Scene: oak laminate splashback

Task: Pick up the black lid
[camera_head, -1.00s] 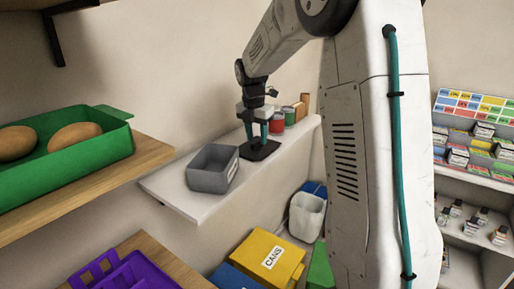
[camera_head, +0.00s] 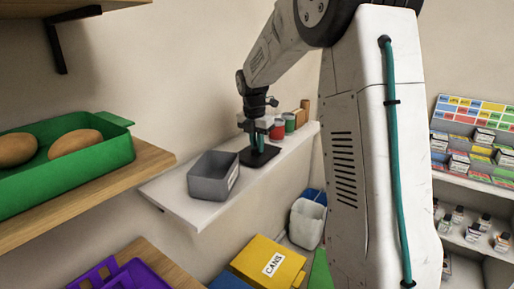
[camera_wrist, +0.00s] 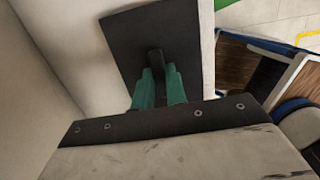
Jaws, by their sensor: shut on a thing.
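The black lid (camera_head: 262,157) is a flat dark plate with a small raised handle, on the white shelf beside the grey bin in the head view. It also fills the upper middle of the wrist view (camera_wrist: 187,37). My gripper (camera_head: 256,143) points down over the lid. In the wrist view its two green fingers (camera_wrist: 159,84) are shut on the lid's black handle. I cannot tell whether the lid touches the shelf or is slightly above it.
A grey open bin (camera_head: 210,180) stands on the white shelf (camera_head: 177,201) just left of the lid. Red and green cans (camera_head: 284,123) stand behind it. A green tray (camera_head: 105,163) with brown oval items sits at left. A yellow CANS box (camera_head: 268,262) is below.

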